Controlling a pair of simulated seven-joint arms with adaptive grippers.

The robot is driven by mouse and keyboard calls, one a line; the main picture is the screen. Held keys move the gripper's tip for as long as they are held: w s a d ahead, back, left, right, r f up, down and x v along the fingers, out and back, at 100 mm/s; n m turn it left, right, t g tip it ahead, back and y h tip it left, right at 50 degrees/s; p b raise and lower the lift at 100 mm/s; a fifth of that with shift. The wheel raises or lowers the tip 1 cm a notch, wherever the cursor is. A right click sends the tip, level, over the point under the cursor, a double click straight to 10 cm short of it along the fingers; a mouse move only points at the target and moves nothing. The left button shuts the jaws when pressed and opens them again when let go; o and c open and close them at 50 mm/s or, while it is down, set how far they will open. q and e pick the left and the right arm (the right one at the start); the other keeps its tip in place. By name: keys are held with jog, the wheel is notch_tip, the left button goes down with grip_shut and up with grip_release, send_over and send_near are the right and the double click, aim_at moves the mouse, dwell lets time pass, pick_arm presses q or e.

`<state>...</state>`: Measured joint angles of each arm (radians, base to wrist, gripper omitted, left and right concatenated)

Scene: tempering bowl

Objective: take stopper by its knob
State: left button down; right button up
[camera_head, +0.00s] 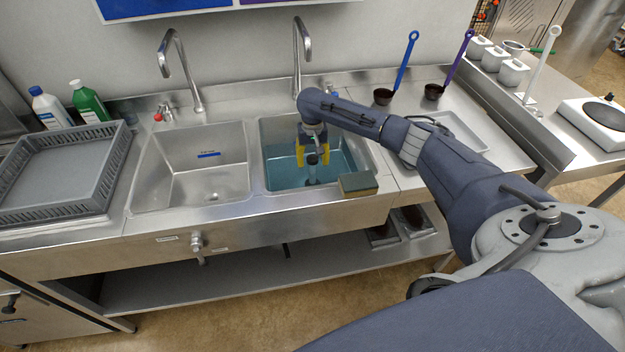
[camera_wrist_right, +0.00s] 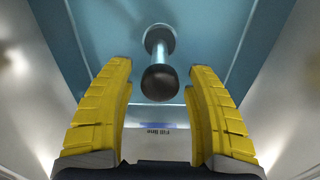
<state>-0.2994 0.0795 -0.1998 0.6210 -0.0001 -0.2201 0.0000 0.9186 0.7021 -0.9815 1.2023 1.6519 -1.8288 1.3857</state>
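The stopper (camera_head: 312,172) stands upright in the water-filled right sink basin (camera_head: 275,178), a grey post with a dark knob on top. In the right wrist view its dark knob (camera_wrist_right: 160,84) appears between my yellow fingers, with clear gaps on both sides, and the metal stem (camera_wrist_right: 160,45) runs down to a round foot. My right gripper (camera_head: 313,158) points down into the basin, open and around or just above the knob; the exact height is hard to tell. Its fingers also show in the right wrist view (camera_wrist_right: 160,68). My left gripper is out of view.
An empty left basin (camera_head: 190,178) lies beside it. A sponge (camera_head: 357,184) sits on the front rim. The faucet (camera_head: 298,55) rises behind the gripper. A grey rack (camera_head: 60,215), bottles (camera_head: 88,100), ladles (camera_head: 383,96) and a tray (camera_head: 460,140) stand around.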

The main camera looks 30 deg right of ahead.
grip_shut()
jog(key=shift+r, duration=0.1)
dwell(0.4)
